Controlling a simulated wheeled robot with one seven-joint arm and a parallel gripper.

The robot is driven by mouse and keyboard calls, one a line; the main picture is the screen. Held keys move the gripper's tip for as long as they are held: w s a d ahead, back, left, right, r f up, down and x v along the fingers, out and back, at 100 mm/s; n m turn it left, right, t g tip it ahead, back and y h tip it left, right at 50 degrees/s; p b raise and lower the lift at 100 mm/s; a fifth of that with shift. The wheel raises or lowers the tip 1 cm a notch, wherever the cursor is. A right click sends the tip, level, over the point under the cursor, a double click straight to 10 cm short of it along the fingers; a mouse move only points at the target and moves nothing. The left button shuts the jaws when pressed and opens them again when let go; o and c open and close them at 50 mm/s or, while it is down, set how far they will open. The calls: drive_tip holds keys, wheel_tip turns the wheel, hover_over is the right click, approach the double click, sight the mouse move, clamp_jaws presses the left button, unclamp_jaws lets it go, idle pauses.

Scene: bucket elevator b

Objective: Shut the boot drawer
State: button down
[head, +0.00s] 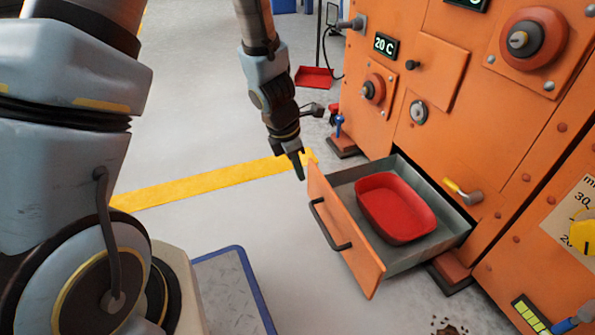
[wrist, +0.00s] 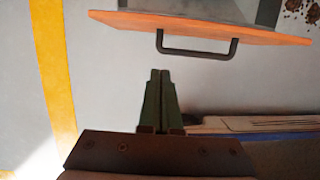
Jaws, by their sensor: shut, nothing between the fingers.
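The boot drawer (head: 340,228) stands pulled out from the base of the orange machine. It has an orange front panel, a dark bar handle (head: 328,225) and grey metal sides. A red tray (head: 396,208) sits inside it. My gripper (head: 300,172) is shut and empty, pointing down near the far left corner of the drawer front. In the wrist view the shut fingertips (wrist: 160,72) point toward the drawer front (wrist: 205,28), just short of its handle (wrist: 197,50) and a little to its left.
The orange machine (head: 440,130) rises behind the drawer, with knobs and a yellow-tipped lever (head: 463,191) just above the opening. A yellow floor stripe (head: 200,183) runs across the grey floor. A blue-edged plate (head: 232,290) lies in front of the drawer. A red dustpan (head: 314,77) stands farther back.

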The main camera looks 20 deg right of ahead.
drive_tip(key=b, duration=0.3)
approach(317, 200)
wheel_tip(317, 200, down, 2)
drive_tip(key=a, duration=0.2)
drive_tip(key=d, duration=0.3)
drive_tip(key=shift+s, duration=0.15)
drive_tip(key=shift+d, duration=0.7)
